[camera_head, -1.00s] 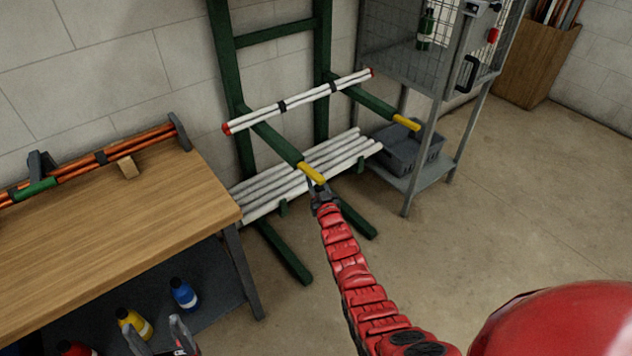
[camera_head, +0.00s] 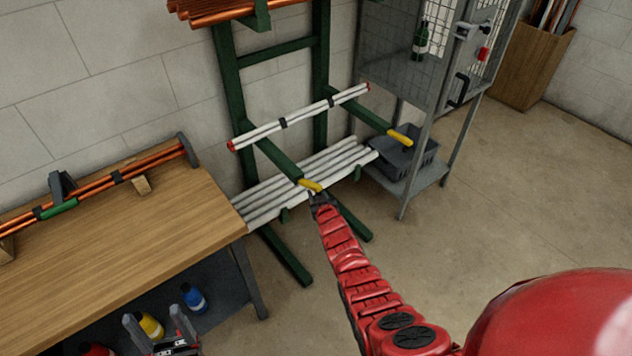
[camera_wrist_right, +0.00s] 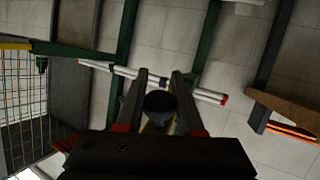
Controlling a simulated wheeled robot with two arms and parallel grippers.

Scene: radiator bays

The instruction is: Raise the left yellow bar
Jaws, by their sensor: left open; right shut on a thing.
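The left yellow bar (camera_head: 311,186) is the yellow end of the rack's left green arm (camera_head: 272,157), which slants out and down from the upright. My right gripper (camera_head: 319,198) is shut on it at the tip. In the right wrist view the fingers (camera_wrist_right: 160,84) stand either side of a dark round end (camera_wrist_right: 160,103), with some yellow below it. The right yellow bar (camera_head: 400,138) ends the other green arm. A strapped bundle of white pipes with red ends (camera_head: 298,118) lies across both arms. My left gripper (camera_head: 158,328) is open and empty at the lower left.
More white pipes (camera_head: 308,185) lie low on the rack. A wooden bench (camera_head: 120,230) with copper pipes stands left, bottles below it. A mesh cabinet (camera_head: 412,75) with a grey crate (camera_head: 415,160) stands close right. The floor in front (camera_head: 480,215) is clear.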

